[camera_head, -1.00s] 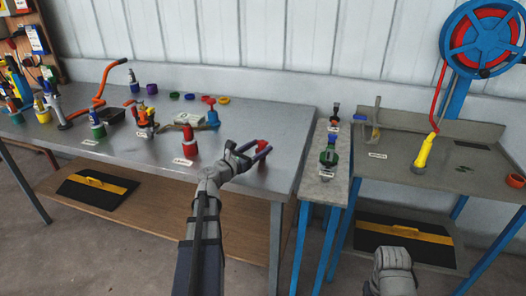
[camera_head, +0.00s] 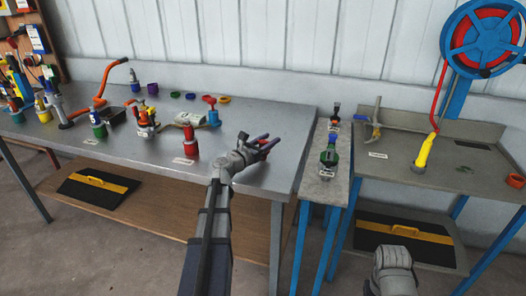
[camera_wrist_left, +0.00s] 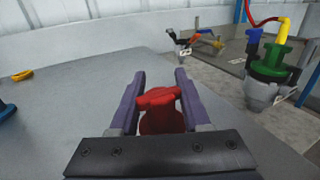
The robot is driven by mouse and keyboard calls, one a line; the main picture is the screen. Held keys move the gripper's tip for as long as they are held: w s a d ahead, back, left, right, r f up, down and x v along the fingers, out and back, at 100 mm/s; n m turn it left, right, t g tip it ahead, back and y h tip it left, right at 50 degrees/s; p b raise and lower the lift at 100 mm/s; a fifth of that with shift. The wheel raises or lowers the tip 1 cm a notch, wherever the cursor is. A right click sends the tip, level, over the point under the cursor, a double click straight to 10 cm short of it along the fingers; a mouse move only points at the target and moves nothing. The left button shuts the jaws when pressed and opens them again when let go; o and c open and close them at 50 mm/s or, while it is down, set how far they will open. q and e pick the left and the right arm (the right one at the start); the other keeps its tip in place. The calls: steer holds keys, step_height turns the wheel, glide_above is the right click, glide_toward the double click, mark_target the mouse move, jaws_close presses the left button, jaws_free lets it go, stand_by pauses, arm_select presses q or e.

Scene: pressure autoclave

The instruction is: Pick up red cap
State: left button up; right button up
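The red cap (camera_wrist_left: 160,112) stands on the grey metal table between the two purple fingers of my left gripper (camera_wrist_left: 160,85) in the left wrist view. The fingers are apart, one on each side of the cap, and I see no clear grip on it. In the head view my left gripper (camera_head: 270,143) is low over the table's right part. Only a little red of the cap shows there; the gripper hides most of it. My right gripper's fingers do not show; only a grey part of my right arm is at the bottom right.
A red bottle (camera_head: 191,139) stands left of my left gripper. A narrow stand with a green-topped fitting (camera_head: 329,156) is to the right, across a gap.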

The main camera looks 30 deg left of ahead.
arm_select(q)
jaws_close()
steer(key=shift+r, duration=0.1)
stand_by(0.4)
